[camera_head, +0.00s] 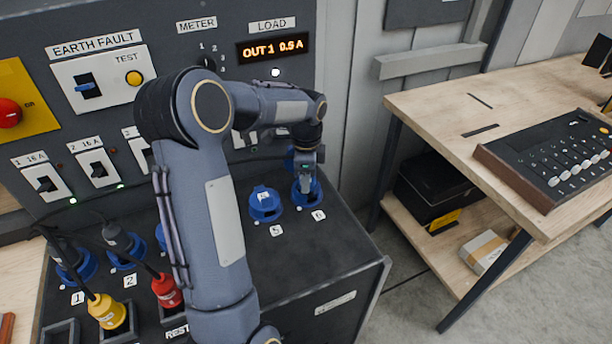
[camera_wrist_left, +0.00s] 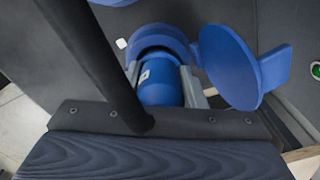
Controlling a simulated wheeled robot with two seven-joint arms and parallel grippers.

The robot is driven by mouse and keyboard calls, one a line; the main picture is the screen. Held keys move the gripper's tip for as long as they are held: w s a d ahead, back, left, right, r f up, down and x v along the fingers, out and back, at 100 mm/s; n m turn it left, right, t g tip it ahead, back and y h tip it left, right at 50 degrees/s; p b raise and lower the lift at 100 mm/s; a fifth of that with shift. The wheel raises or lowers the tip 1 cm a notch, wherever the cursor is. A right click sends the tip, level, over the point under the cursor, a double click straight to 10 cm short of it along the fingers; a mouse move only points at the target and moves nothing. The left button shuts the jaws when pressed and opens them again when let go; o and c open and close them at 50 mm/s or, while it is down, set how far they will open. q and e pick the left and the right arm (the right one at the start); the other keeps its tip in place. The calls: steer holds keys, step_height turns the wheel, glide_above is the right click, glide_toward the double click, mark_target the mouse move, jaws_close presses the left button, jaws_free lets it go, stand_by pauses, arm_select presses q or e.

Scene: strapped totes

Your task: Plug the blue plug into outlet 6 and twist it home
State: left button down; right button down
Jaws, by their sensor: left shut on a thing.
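My left gripper (camera_head: 306,180) is over outlet 6 (camera_head: 309,197), the blue socket at the right end of the row, beside its label 6. In the left wrist view its jaws are shut on the blue plug (camera_wrist_left: 160,88). The plug's front end is at the blue socket ring (camera_wrist_left: 158,38), lined up with it. I cannot tell how deep it sits or how far it is turned. The outlet's round blue lid (camera_wrist_left: 228,68) stands open beside the plug. A thick black cable (camera_wrist_left: 92,55) crosses the left wrist view. My right gripper is not in view.
Outlet 5 (camera_head: 264,203) stands close left, its lid closed. A yellow plug (camera_head: 106,311) and a red plug (camera_head: 166,290) stand at the front left. The upright panel shows "OUT 1 0.5 A" on its display (camera_head: 273,48). A wooden bench (camera_head: 440,100) stands right.

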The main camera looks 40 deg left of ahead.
arm_select(q)
steer(key=c, duration=0.8)
jaws_free()
steer(key=shift+c, duration=0.2)
step_height(320, 180, up, 8)
steer(key=shift+f+b, duration=0.1)
steer(key=shift+b, duration=0.2)
steer(key=shift+s+d+r, duration=0.15)
steer(key=shift+d+r, duration=0.05)
steer(key=s+d+r+n+t+h, duration=0.2)
steer(key=s+d+r+n+t, duration=0.15)
steer(key=s+d+n, duration=0.6)
steer(key=s+d+f+n+t+h, duration=0.1)
steer(key=s+d+f, duration=0.1)
steer(key=s+d, duration=0.2)
steer(key=s+d+f+n+t, duration=0.1)
steer(key=s+d, duration=0.3)
steer(key=s, duration=0.4)
steer(key=shift+s+d+f+n+h, duration=0.2)
steer(key=shift+s+f+n+h, duration=0.2)
steer(key=shift+f+n, duration=0.3)
